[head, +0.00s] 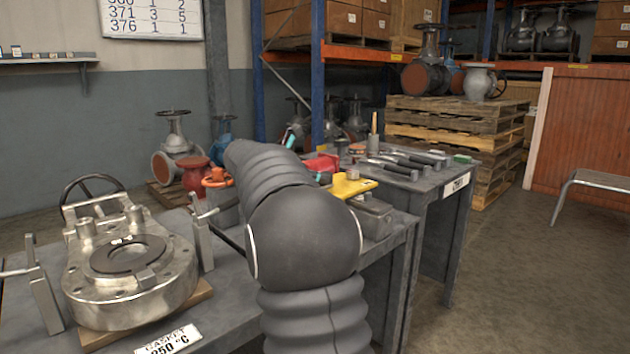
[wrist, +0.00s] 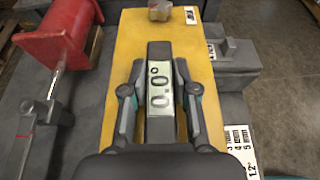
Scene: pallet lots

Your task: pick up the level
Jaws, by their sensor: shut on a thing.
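The level is a narrow dark grey bar (wrist: 159,130) with a pale display reading 0.0°, seen in the wrist view. My gripper (wrist: 159,68) is shut on it, one finger on each long side. The level lies over a yellow plate (wrist: 118,60); I cannot tell whether it touches the plate or is just above it. The yellow plate also shows in the head view (head: 343,189), right of my arm. There my arm hides the level and most of my gripper.
A grey block (wrist: 232,62) stands right of the plate and a red flanged part (wrist: 62,32) stands left. A metal flange fixture (head: 130,265) fills the bench's left side. Tools (head: 415,158) lie on the farther bench. Open floor lies to the right.

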